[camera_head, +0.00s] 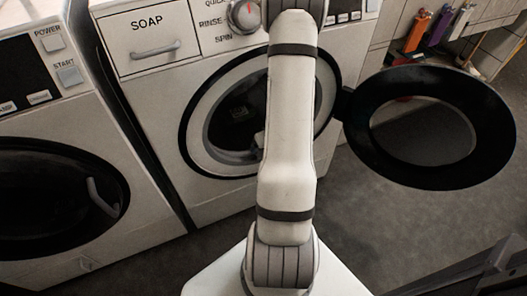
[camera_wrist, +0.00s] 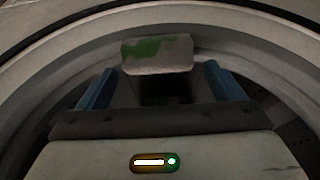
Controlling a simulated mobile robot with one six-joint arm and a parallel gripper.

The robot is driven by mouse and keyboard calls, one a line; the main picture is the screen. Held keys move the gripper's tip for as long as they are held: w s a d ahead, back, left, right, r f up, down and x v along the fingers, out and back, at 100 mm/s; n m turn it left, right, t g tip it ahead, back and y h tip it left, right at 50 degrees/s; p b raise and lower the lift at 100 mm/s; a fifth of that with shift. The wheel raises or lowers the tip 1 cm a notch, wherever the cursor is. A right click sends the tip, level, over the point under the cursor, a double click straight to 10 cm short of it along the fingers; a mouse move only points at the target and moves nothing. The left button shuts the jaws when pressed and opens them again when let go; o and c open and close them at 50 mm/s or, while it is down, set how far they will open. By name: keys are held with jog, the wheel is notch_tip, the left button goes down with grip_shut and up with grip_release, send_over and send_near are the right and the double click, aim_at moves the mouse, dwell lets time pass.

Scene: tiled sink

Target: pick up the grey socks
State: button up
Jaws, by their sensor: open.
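My gripper (camera_wrist: 160,70) is open in the wrist view, with one blue finger at the left and one at the right. It is at the round opening of the washing machine (camera_head: 225,185). A pale grey, boxy thing with a green patch (camera_wrist: 157,55) shows ahead, between the fingertips in the picture. I cannot tell whether it is the grey socks, or how far it is from the fingers. The fingers do not visibly grip it. In the head view my arm hides the gripper and part of the opening, and no socks can be made out in the dark drum.
The machine's round black door (camera_head: 490,130) stands open to the right. A second machine (camera_head: 140,215) with its dark door shut stands at the left. Coloured bottles (camera_head: 440,27) stand at the back right. Dark floor (camera_head: 375,225) is clear below the open door.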

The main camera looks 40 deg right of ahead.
jog(key=b+x, duration=0.2)
jog(key=x, duration=0.3)
jog(key=shift+w+d+b, duration=0.2)
jog(key=shift+b, duration=0.15)
jog(key=shift+r, duration=0.15)
jog(key=c, duration=0.8)
